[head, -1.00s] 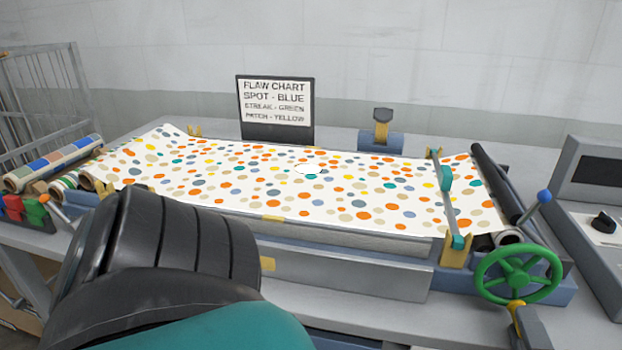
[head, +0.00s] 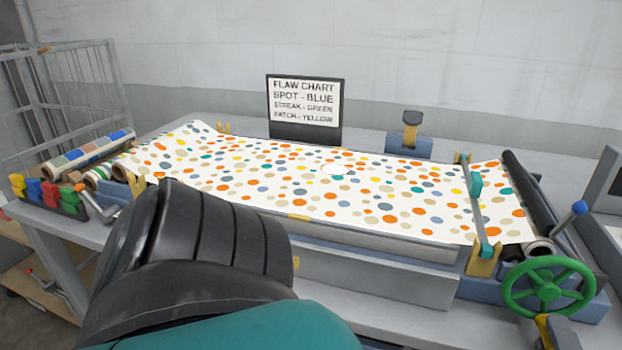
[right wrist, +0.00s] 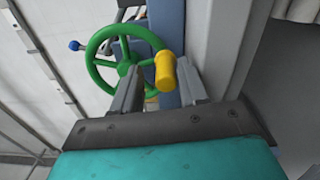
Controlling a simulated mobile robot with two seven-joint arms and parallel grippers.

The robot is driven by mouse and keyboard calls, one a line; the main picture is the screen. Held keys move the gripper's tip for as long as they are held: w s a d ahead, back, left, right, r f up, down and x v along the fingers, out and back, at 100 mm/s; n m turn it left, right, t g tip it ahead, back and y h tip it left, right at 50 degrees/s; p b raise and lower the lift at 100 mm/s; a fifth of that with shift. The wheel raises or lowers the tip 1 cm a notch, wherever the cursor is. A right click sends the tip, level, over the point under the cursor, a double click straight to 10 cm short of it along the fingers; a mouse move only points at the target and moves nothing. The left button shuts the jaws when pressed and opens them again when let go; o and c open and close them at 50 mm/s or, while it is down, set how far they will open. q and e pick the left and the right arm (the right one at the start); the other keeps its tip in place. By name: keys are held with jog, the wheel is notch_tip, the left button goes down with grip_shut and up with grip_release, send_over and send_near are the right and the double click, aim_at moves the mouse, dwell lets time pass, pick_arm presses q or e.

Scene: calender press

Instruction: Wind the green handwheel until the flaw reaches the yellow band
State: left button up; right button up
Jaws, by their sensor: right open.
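The green handwheel (head: 548,286) stands at the right front end of the press, and its yellow knob (right wrist: 165,71) is at the bottom of the rim. My right gripper (head: 556,328) is at the knob. In the right wrist view its jaws (right wrist: 157,90) are open, one on each side of the knob; contact cannot be told. The spotted sheet (head: 400,222) lies along the press. A round white patch with a partial dark outline (head: 334,170), perhaps the flaw, is near its middle. My left gripper is out of view.
A flaw chart sign (head: 305,103) stands behind the sheet, with a blue-grey device (head: 410,138) to its right. A dark roller (head: 526,195) and a blue-knobbed lever (head: 580,208) are near the handwheel. Patterned rolls (head: 90,152) and coloured clips (head: 50,195) are at left.

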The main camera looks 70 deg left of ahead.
jog(key=shift+s+d+f, duration=0.1)
jog(key=shift+d+f, duration=0.05)
jog(key=shift+f, duration=0.6)
jog(key=shift+o, duration=0.4)
jog(key=shift+p+v, duration=0.8)
jog(key=shift+v, duration=0.65)
jog(key=v, duration=0.2)
jog(key=r+p+v, duration=0.1)
jog(key=shift+s+d, duration=0.25)
jog(key=shift+d, duration=0.05)
